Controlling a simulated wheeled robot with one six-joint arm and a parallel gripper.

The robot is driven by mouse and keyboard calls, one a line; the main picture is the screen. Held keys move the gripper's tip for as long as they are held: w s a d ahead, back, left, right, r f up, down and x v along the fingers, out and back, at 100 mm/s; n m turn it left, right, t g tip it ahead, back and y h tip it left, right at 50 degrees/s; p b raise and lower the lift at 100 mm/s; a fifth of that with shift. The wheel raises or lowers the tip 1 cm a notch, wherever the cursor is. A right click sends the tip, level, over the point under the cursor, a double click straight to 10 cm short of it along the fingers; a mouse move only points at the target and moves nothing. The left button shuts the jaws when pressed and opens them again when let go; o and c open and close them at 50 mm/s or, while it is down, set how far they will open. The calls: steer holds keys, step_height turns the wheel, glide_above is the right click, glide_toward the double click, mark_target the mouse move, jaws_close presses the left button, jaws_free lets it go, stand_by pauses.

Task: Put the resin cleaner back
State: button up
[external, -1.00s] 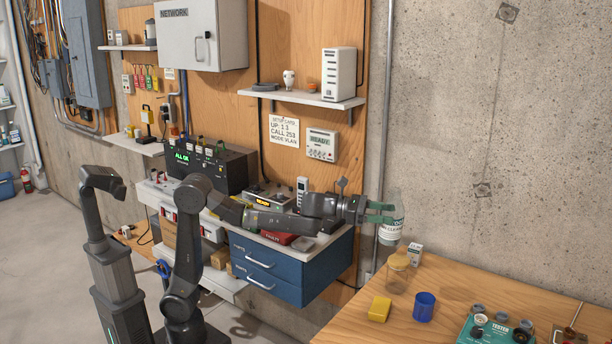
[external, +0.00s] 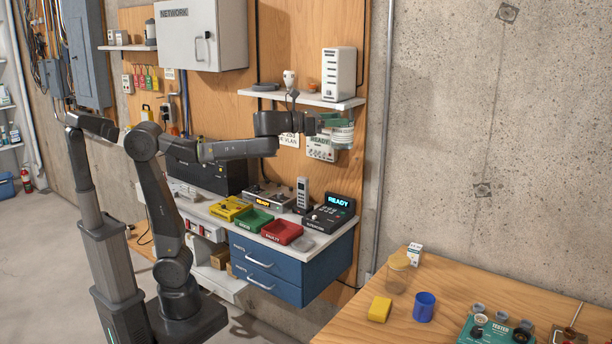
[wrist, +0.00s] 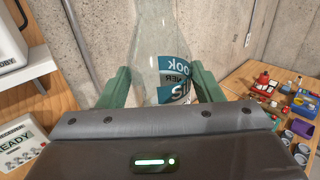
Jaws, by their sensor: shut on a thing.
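The resin cleaner is a clear bottle with a white and teal label (external: 343,134). It hangs in the air in front of the wall board, just below the right end of the upper shelf (external: 300,97). My gripper (external: 334,122) is shut on it, with green fingers on both sides. In the wrist view the bottle (wrist: 165,50) stands between the two green fingers (wrist: 162,88), its label partly readable. Its base is hidden behind the gripper body in the wrist view.
The upper shelf holds a white router-like box (external: 338,74). Below is a bench with yellow, green and red trays (external: 282,231) and a READY terminal (external: 331,212). The wooden table (external: 480,272) at right holds a jar, blue cup (external: 424,306), yellow sponge (external: 379,308) and tester.

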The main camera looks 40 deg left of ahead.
steer(key=w+d+f+m+g+h+b, duration=0.1)
steer(key=w+d+f+m+g+h, duration=0.15)
steer(key=w+d+f, duration=0.55)
steer(key=w+d+f+m+g+h+b, duration=0.25)
steer(key=d+f, duration=0.25)
steer(key=d, duration=0.6)
steer(key=w+d+f+m+g, duration=0.1)
steer(key=w+d+f+g, duration=0.1)
steer(key=f, duration=0.6)
steer(key=w+d+f+m+g+h, duration=0.1)
steer(key=w+d+f+m+g, duration=0.1)
steer(key=f, duration=0.6)
steer(key=w+d+f+m+g+b, duration=0.1)
steer(key=d+f+g, duration=0.3)
steer(key=d+f, duration=0.2)
step_height(320, 180, down, 2)
steer(key=shift+w+f+m, duration=0.25)
steer(key=shift+w+m, duration=0.15)
steer(key=shift+f, duration=4.8)
